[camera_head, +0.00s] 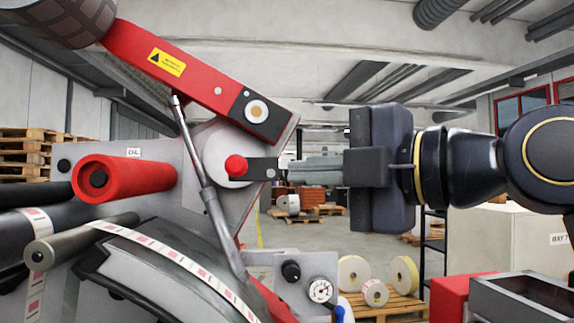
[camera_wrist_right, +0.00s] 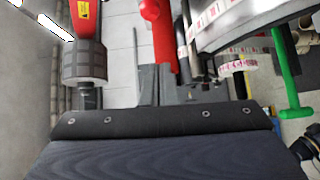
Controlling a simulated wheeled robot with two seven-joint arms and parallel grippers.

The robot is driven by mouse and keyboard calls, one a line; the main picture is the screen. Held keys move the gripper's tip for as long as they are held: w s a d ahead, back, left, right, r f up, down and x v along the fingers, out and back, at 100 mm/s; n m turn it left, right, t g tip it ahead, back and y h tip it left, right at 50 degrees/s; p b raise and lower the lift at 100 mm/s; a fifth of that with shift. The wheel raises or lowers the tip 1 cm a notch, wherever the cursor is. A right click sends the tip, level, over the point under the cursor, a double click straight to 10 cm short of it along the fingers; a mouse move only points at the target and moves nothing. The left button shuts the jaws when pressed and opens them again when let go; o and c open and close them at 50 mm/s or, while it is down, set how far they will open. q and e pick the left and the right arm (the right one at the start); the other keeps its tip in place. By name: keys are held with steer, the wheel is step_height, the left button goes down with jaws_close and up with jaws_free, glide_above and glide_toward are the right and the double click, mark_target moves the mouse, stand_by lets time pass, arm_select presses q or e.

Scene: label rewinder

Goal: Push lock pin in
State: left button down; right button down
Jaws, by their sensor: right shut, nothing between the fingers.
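The lock pin's round red knob (camera_head: 236,166) shows in the head view on the side of the label rewinder, at the left end of a short dark bracket (camera_head: 262,169). My right gripper (camera_head: 288,169) comes in from the right at the knob's height. Its grey fingers are shut and empty, with their tips close to the bracket's right end; I cannot tell whether they touch. In the right wrist view the fingers (camera_wrist_right: 156,75) point up the picture, and I cannot make out the knob for sure. My left gripper is not in view.
A red arm (camera_head: 190,75) with a yellow warning label slopes above the knob. A gas strut (camera_head: 205,185) passes just left of it, and a red roller (camera_head: 125,179) juts out further left. A gauge (camera_head: 320,290) sits below.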

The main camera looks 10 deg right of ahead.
mark_target(246, 164)
steer(key=shift+s+a+r, duration=0.1)
steer(key=shift+r, duration=0.4)
steer(key=p+x, duration=0.1)
steer(key=x, duration=0.3)
steer(key=w+d+p+x, duration=0.1)
steer(key=p+x, duration=0.1)
steer(key=x, duration=0.2)
steer(key=p+x, duration=0.2)
steer(key=x, duration=0.2)
steer(key=shift+w+d+r, duration=0.15)
steer(key=shift+w+d, duration=0.05)
steer(key=shift+w, duration=0.65)
